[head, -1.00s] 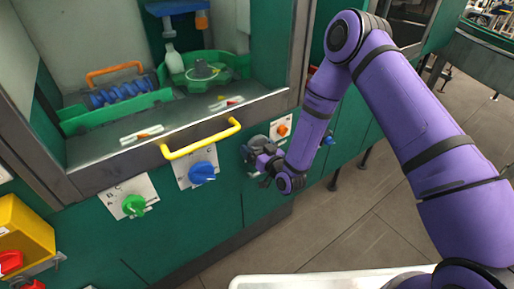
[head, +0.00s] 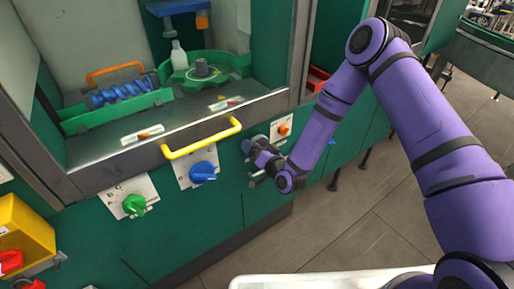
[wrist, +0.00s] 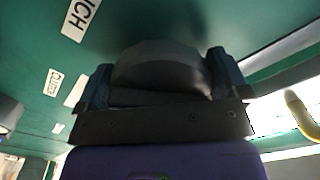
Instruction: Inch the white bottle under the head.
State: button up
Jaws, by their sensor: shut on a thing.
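The white bottle (head: 179,55) stands upright at the left rear of a green round carousel (head: 245,66) inside the cabinet. My gripper (head: 256,163) is at the green front panel, below and right of the yellow handle. In the wrist view my gripper (wrist: 160,88) is shut on a dark round knob (wrist: 160,65), with a finger on either side. Most of the knob is hidden in the head view.
A yellow handle (head: 202,139) sticks out along the cabinet sill. Blue (head: 202,172) and green (head: 134,205) knobs sit left of my gripper, and an orange knob (head: 284,130) close to its right. The floor to the right is open.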

jog(key=shift+m, duration=0.5)
jog(key=o, duration=0.6)
jog(key=shift+c, duration=0.2)
jog(key=v, duration=1.1)
jog(key=shift+w, duration=0.1)
